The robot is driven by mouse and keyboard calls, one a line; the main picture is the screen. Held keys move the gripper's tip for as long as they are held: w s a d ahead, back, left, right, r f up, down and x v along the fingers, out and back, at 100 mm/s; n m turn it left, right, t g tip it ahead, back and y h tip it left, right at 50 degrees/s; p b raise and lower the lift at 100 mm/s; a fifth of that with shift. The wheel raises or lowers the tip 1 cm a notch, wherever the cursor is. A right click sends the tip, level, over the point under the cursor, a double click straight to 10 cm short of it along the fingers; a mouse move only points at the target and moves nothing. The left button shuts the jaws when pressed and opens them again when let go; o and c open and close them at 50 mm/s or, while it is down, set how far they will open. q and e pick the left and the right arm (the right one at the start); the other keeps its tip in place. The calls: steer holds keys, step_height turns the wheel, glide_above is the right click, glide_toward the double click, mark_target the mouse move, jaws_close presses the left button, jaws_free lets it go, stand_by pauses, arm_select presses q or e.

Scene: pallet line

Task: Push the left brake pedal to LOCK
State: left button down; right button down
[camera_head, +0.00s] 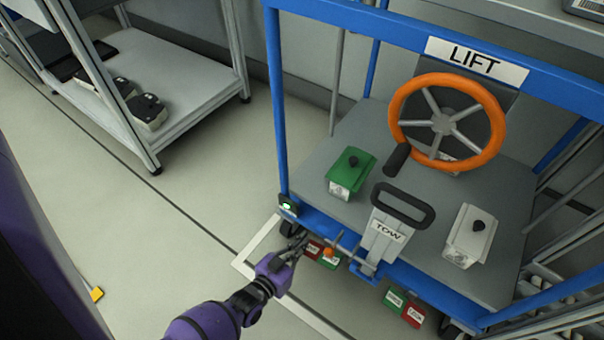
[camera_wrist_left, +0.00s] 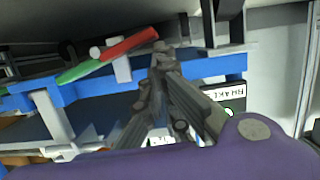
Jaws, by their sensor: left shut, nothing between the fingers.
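The left brake pedal (camera_head: 314,250) sits low at the front of the blue cart, under its front rail. It has a red half on the left and a green half on the right, partly hidden by an orange knob. In the left wrist view the pedal is a red and green bar (camera_wrist_left: 128,44). My left gripper (camera_head: 303,240) is shut and empty, with its tips close to the red half. In the left wrist view its fingertips (camera_wrist_left: 160,58) are near the red end; I cannot tell whether they touch. My right gripper is not in view.
The LIFT cart (camera_head: 430,30) carries an orange wheel (camera_head: 404,100), a green box (camera_head: 350,170) and a white box (camera_head: 470,235). A TOW handle (camera_head: 388,236) stands at its front. The right pedal (camera_head: 404,306) is further right.

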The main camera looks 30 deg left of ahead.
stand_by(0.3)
